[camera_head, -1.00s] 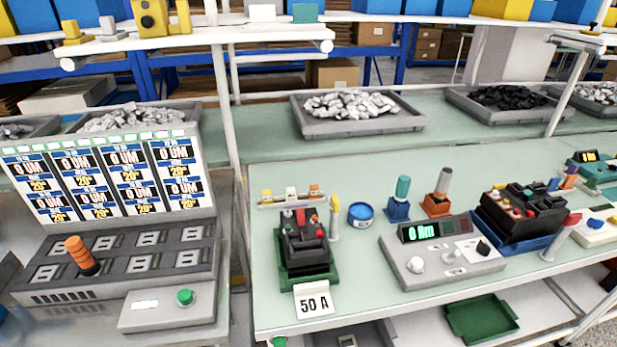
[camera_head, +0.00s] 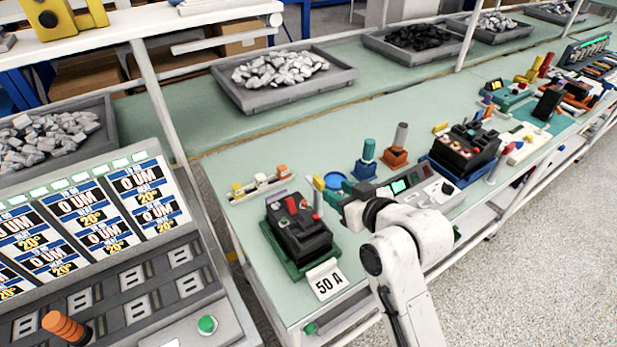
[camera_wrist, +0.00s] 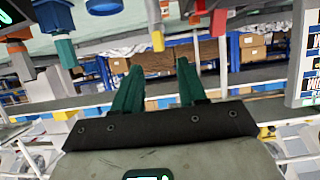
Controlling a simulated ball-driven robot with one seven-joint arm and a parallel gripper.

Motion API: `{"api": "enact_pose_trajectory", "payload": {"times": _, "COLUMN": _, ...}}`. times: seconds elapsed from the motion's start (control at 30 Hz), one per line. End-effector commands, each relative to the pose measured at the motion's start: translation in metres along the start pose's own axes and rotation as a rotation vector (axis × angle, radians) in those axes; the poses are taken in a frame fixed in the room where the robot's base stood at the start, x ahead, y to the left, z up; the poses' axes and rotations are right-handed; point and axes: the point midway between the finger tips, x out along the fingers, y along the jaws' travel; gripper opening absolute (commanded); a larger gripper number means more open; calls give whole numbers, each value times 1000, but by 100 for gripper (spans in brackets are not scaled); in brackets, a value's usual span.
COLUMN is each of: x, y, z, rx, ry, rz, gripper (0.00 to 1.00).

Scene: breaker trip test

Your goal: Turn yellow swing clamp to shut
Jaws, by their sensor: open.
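The yellow swing clamp appears to be the upright pale post with a yellow top (camera_head: 319,184), beside the black breaker (camera_head: 299,225) in its green holder. Its swing position is too small to tell. In the wrist view the scene is upside down, and a yellow-tipped post (camera_wrist: 157,40) shows just beyond my fingertips, roughly in line with the gap. My gripper (camera_wrist: 157,70) has two green fingers spread apart with nothing between them.
A 50 A card (camera_head: 326,279) stands in front of the breaker. A blue round tin (camera_head: 334,181), a meter box (camera_head: 402,186) and blue (camera_head: 367,160) and orange (camera_head: 397,151) holders stand close behind or beside my arm. The test panel (camera_head: 100,230) fills the left.

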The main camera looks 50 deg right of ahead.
Motion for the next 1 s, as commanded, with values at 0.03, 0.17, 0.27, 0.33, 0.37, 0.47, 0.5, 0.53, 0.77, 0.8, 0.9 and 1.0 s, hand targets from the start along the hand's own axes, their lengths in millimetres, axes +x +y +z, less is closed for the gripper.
{"api": "enact_pose_trajectory", "payload": {"times": 0.03, "x": 9, "y": 1, "z": -2, "rx": -1, "ry": 0, "rz": 1, "gripper": 42}}
{"api": "enact_pose_trajectory", "payload": {"times": 0.17, "x": 33, "y": 0, "z": -1, "rx": 0, "ry": -1, "rz": 0, "gripper": 42}}
{"api": "enact_pose_trajectory", "payload": {"times": 0.27, "x": 51, "y": 0, "z": -1, "rx": 0, "ry": -2, "rz": 0, "gripper": 42}}
{"api": "enact_pose_trajectory", "payload": {"times": 0.33, "x": 62, "y": 1, "z": -1, "rx": -1, "ry": -3, "rz": 1, "gripper": 42}}
{"api": "enact_pose_trajectory", "payload": {"times": 0.37, "x": 66, "y": 0, "z": -1, "rx": -2, "ry": -3, "rz": 0, "gripper": 42}}
{"api": "enact_pose_trajectory", "payload": {"times": 0.47, "x": 78, "y": 0, "z": 0, "rx": 0, "ry": -3, "rz": 0, "gripper": 42}}
{"api": "enact_pose_trajectory", "payload": {"times": 0.5, "x": 81, "y": 0, "z": 0, "rx": 0, "ry": -3, "rz": 0, "gripper": 42}}
{"api": "enact_pose_trajectory", "payload": {"times": 0.53, "x": 83, "y": 0, "z": 0, "rx": 0, "ry": -2, "rz": 0, "gripper": 42}}
{"api": "enact_pose_trajectory", "payload": {"times": 0.77, "x": 90, "y": 0, "z": 0, "rx": 0, "ry": -2, "rz": 0, "gripper": 42}}
{"api": "enact_pose_trajectory", "payload": {"times": 0.8, "x": 90, "y": 0, "z": 1, "rx": 0, "ry": -2, "rz": 0, "gripper": 42}}
{"api": "enact_pose_trajectory", "payload": {"times": 0.9, "x": 89, "y": 0, "z": 1, "rx": 0, "ry": -2, "rz": 0, "gripper": 42}}
{"api": "enact_pose_trajectory", "payload": {"times": 1.0, "x": 89, "y": 0, "z": 1, "rx": 0, "ry": -2, "rz": 0, "gripper": 34}}
